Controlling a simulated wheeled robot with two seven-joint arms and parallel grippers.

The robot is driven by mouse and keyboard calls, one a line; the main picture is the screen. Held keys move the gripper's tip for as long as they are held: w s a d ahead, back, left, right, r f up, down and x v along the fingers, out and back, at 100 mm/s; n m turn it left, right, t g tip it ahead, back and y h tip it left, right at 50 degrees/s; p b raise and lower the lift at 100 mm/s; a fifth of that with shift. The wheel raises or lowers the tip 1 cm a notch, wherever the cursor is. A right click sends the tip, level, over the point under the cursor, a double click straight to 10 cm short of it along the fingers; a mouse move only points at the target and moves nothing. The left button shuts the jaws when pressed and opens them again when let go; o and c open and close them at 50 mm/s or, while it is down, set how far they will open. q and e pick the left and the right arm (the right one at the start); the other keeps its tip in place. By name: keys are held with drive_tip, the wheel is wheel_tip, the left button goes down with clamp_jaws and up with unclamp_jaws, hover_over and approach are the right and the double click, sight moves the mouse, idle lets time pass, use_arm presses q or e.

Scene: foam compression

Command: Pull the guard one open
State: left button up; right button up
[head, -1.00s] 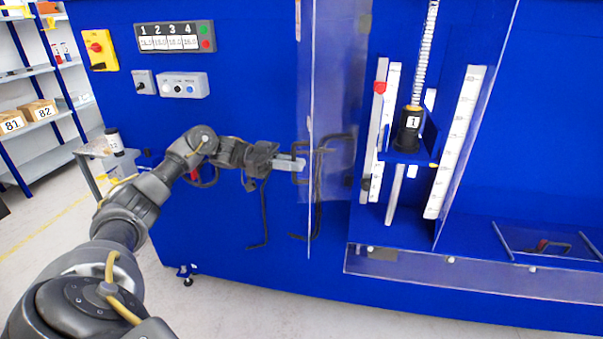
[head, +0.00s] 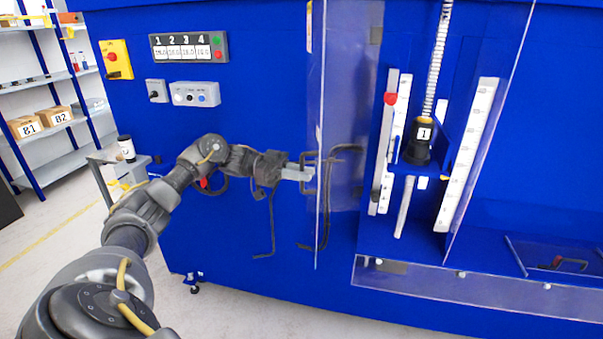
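Guard one is a clear panel (head: 345,110) standing out from the blue machine, just left of the station labelled 1 (head: 424,133). Its black bar handle (head: 316,158) is on the panel's left, outer edge. My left gripper (head: 303,173) is at this handle, its light grey fingers close together across the bar, and looks shut on it. The fingertips are partly hidden by the handle and panel edge. Station 1 has a black plunger under a white spring, with white scales beside it. My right gripper is not in view.
A control panel with displays numbered 1 to 4 (head: 189,47) and a yellow switch box (head: 116,59) are on the machine's left. A clear lower cover (head: 470,287) runs along the front. A small side table (head: 105,158) and shelves stand left. Floor at left is clear.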

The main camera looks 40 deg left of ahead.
use_arm(q)
drive_tip(key=b+v, duration=0.3)
drive_tip(key=v, duration=0.7)
drive_tip(key=shift+s+a+b, duration=0.15)
drive_tip(key=shift+a+b, duration=0.2)
drive_tip(key=shift+a, duration=0.05)
drive_tip(key=shift+d, duration=0.1)
idle(0.3)
